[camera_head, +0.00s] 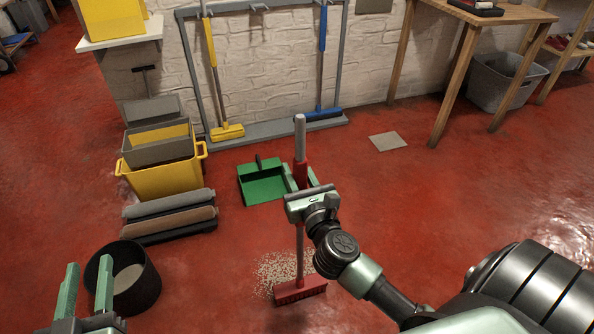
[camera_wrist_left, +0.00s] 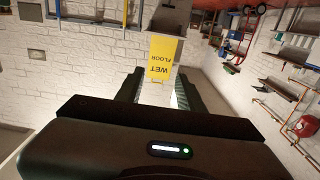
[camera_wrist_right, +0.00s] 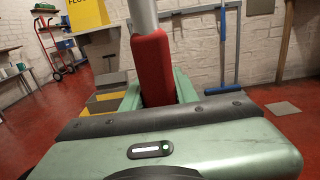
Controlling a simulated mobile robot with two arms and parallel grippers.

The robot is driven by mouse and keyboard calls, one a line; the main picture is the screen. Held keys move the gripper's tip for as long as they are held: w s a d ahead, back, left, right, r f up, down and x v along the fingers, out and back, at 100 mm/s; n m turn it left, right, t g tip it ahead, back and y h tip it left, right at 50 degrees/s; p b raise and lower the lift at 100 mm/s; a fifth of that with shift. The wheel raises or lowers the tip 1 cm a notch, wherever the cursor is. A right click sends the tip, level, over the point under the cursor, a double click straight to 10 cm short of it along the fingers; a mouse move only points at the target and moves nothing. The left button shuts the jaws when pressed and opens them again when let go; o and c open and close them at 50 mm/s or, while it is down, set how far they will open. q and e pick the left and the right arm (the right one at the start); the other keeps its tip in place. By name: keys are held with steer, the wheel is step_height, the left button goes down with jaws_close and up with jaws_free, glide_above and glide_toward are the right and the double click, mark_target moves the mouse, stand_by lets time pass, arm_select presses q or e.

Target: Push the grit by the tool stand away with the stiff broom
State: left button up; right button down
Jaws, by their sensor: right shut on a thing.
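My right gripper (camera_head: 301,180) is shut on the red grip of the stiff broom (camera_head: 300,291), which stands nearly upright with its red head on the floor. In the right wrist view the broom's red grip (camera_wrist_right: 153,68) is between the fingers. The pale grit (camera_head: 270,270) lies scattered on the red floor, beside and behind the broom head, which covers part of its near edge. The tool stand (camera_head: 188,60) is a grey frame against the wall. My left gripper (camera_head: 86,270) is open and empty at the bottom left; its fingers also show in the left wrist view (camera_wrist_left: 160,88).
A green dustpan (camera_head: 262,186) lies behind the grit. Yellow (camera_head: 227,132) and blue (camera_head: 323,114) brooms hang on the stand. Floor to the right is mostly clear.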

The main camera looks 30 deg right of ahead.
arm_select(q)
steer(key=shift+f, duration=0.1)
arm_select(e)
steer(key=shift+w, duration=0.1)
